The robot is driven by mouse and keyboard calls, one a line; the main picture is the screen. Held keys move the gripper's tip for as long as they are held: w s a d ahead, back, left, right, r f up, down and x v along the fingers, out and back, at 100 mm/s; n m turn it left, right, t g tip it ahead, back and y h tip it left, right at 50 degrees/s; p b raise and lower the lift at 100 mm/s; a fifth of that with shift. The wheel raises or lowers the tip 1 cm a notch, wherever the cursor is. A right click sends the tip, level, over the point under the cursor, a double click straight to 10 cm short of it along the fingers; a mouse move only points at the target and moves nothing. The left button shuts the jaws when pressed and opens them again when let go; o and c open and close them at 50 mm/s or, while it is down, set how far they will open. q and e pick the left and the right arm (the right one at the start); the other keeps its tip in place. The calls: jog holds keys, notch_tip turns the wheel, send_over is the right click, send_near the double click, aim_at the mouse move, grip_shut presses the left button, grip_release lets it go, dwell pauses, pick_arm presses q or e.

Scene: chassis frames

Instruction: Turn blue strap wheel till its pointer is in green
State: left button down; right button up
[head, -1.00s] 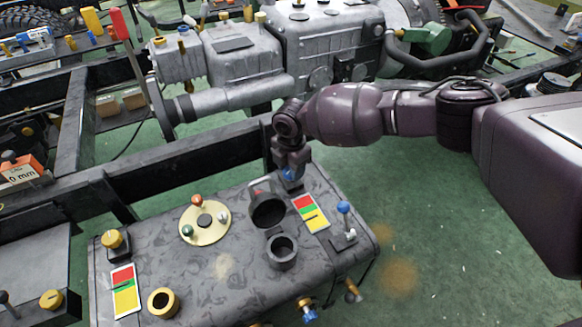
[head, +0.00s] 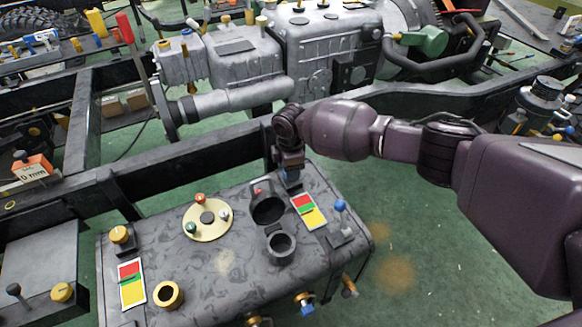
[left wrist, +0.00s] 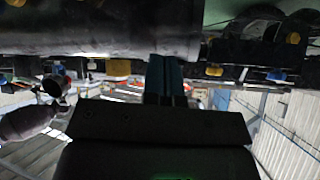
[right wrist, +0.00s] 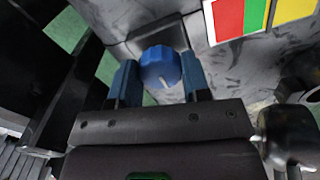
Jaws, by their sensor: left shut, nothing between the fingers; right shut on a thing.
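The blue wheel (right wrist: 160,66) sits between the two fingers of my right gripper (right wrist: 160,85) in the right wrist view, with a pale mark on its near face. In the head view my right gripper (head: 290,180) is at the back edge of the dark tank, and the wheel is mostly hidden by it. A red, green and yellow plate (head: 314,215) lies right beside it, and also shows in the right wrist view (right wrist: 229,18). A thin dark line crosses it near the green band; its exact place is unclear. My left gripper (left wrist: 172,80) is shut and empty.
The dark tank top (head: 215,280) carries a black open filler neck (head: 268,210), a round brass plate (head: 207,219), a blue-knobbed lever (head: 341,207) and a second colour plate (head: 132,291). A black frame rail (head: 200,165) runs behind. Green floor is open at right.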

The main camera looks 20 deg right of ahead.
pick_arm(q)
jog(key=shift+w+r, duration=0.2)
pick_arm(e)
jog(key=shift+m, duration=0.5)
jog(key=o, duration=0.9)
jog(key=shift+r, duration=0.35)
notch_tip(320, 180, up, 8)
jog(key=shift+r+p, duration=0.2)
jog(key=shift+p, duration=1)
pick_arm(q)
jog(key=r, duration=0.2)
jog(key=shift+w+d+r+t, duration=0.2)
jog(key=shift+w+r+t, duration=0.05)
jog(key=shift+r+t, duration=0.05)
pick_arm(e)
jog(key=shift+r, duration=0.8)
